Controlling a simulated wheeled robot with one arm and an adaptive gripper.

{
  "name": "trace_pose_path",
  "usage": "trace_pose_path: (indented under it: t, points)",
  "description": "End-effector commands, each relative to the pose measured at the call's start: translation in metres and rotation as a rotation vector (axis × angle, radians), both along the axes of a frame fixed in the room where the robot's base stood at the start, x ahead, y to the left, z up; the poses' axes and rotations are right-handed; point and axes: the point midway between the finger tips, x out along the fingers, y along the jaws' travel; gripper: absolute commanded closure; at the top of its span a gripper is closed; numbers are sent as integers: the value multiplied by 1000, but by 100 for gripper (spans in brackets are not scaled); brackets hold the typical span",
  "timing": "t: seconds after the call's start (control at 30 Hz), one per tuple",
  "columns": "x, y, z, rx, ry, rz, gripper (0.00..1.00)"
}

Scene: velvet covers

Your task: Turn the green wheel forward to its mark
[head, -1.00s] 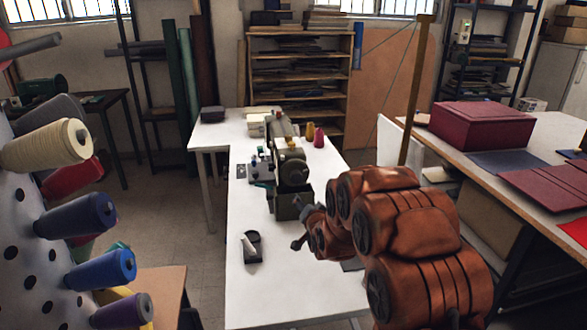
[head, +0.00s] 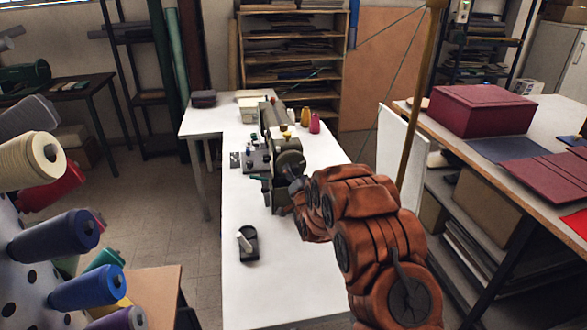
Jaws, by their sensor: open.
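A sewing machine (head: 272,122) stands on the white table. On its near end is a round dark grey-green wheel (head: 290,158), which I take for the green wheel. Its mark is too small to make out. My gripper (head: 292,184) is small and dark at the end of my orange arm. It is open, at the lower edge of the wheel. I cannot tell whether it touches the wheel, and the arm hides part of the machine's lower body.
A small black holder with a white piece (head: 248,243) lies on the white table (head: 262,292). Yellow and pink thread cones (head: 314,122) stand behind the machine. Thread spools (head: 55,235) stick out at the left. A work table with a maroon box (head: 480,111) stands right.

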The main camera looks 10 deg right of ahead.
Motion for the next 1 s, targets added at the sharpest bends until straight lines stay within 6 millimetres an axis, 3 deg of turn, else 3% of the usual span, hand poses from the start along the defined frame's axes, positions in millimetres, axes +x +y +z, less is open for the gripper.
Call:
trace_pose_path:
  t: [0.3, 0.77, 1.0]
  points:
    - [26, -1, 0, 0, 1, -1, 28]
    - [32, -1, -2, 0, 4, -2, 28]
    - [32, -1, -1, 0, 3, -1, 51]
